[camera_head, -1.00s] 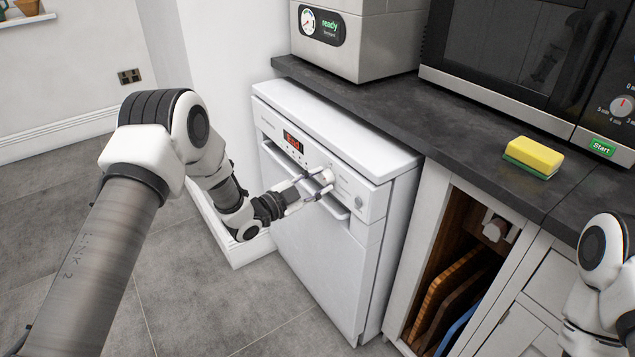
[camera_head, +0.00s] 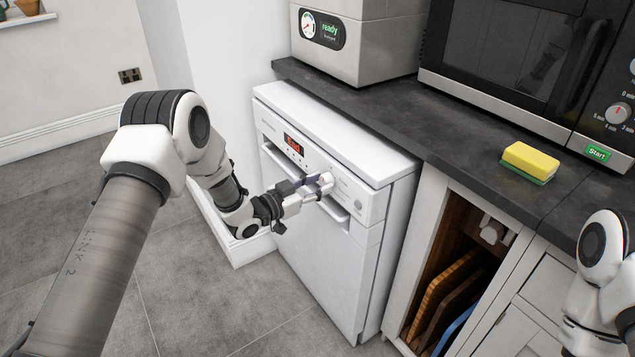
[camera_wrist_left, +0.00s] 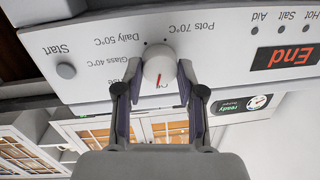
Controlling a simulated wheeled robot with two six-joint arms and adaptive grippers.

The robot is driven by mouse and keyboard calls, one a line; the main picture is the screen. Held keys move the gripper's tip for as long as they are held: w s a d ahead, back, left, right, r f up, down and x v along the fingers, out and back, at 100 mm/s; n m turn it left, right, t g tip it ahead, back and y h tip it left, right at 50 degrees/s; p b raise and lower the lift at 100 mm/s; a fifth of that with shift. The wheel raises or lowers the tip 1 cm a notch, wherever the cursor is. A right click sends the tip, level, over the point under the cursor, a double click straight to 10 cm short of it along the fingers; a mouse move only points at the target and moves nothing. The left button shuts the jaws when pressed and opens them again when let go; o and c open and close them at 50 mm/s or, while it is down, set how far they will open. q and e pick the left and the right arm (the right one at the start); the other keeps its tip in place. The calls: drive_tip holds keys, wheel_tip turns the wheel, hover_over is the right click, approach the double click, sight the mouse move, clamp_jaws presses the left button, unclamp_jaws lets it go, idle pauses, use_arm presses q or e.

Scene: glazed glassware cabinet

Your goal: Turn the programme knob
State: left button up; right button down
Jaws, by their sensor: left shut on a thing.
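The white programme knob (camera_wrist_left: 160,68) is on the front panel of a white dishwasher (camera_head: 335,150); its red mark points downward in the left wrist view, where the panel appears upside down. Labels for Glass 40°C, Daily 50°C and Pots 70°C are printed around it, and one label is partly hidden by a finger. My left gripper (camera_head: 318,186) is shut on the knob, one finger on each side, also seen in the left wrist view (camera_wrist_left: 160,82). The red display (camera_head: 294,144) reads End. A Start button (camera_wrist_left: 66,70) is on the same panel. My right gripper is out of view.
The dishwasher's handle recess (camera_head: 280,160) lies just below the panel. A dark worktop (camera_head: 400,120) above holds a yellow-green sponge (camera_head: 531,160), a microwave (camera_head: 510,50) and a steel appliance (camera_head: 350,40). An open cabinet with boards (camera_head: 445,290) is at the right. The floor at left is clear.

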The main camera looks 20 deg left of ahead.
use_arm(q)
drive_tip(key=shift+n+p, duration=0.35)
drive_tip(key=shift+n, duration=1.05)
drive_tip(key=o, duration=1.1)
drive_tip(key=shift+o, duration=0.2)
drive_tip(key=v, duration=1.1)
drive_tip(key=shift+s+a, duration=0.3)
drive_tip(key=shift+a, duration=0.1)
drive_tip(key=shift+r, duration=0.15)
